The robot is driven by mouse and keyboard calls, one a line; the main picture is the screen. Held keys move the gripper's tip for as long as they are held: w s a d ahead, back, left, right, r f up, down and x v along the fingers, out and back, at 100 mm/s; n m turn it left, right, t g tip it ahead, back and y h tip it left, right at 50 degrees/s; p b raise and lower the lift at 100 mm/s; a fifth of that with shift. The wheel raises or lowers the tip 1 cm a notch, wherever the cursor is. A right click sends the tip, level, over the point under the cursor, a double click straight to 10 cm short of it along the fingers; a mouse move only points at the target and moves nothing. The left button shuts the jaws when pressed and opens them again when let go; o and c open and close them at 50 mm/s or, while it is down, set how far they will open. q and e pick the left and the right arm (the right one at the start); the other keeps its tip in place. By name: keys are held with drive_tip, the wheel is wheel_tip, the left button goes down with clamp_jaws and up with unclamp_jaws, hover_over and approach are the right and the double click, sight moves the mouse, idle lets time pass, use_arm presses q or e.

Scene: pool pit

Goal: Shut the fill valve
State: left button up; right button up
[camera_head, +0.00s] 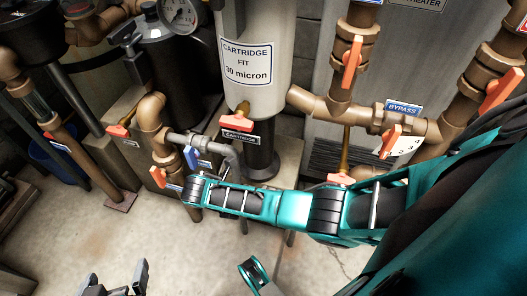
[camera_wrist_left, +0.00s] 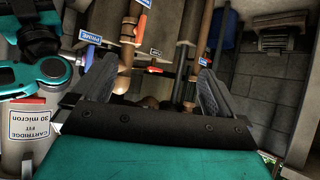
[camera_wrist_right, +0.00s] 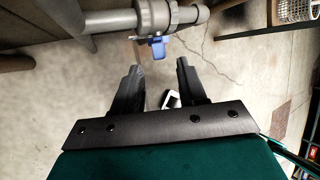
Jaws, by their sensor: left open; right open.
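No label that I can read says fill, so I cannot tell for certain which valve is the fill valve. A blue-handled valve (camera_wrist_right: 157,47) sits on a grey pipe (camera_wrist_right: 120,20) in the right wrist view. My right gripper (camera_wrist_right: 158,73) is open and empty, with the blue handle beyond its fingertips and apart from them. In the head view my right arm crosses the middle and its fingers are not seen. My left gripper (camera_head: 117,280) is open and empty above the floor at the lower left, also seen in the left wrist view (camera_wrist_left: 154,72).
A cartridge filter (camera_head: 255,70) stands at the centre back. Several orange-handled valves, one by the bypass label (camera_head: 403,108), sit on copper pipes (camera_head: 340,105). A pressure gauge (camera_head: 180,15) is at the upper left. The floor (camera_head: 60,235) at lower left is clear.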

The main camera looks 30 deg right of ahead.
drive_tip(key=b+x, duration=0.2)
drive_tip(key=x, duration=0.4)
drive_tip(key=shift+f, duration=0.25)
drive_tip(key=shift+d+f+b, duration=0.35)
drive_tip(key=shift+d+b, duration=0.05)
use_arm(q)
drive_tip(key=shift+w+d+f+h, duration=0.3)
drive_tip(key=shift+w+d+f, duration=0.1)
drive_tip(key=shift+d, duration=0.2)
use_arm(e)
drive_tip(key=shift+c, duration=0.3)
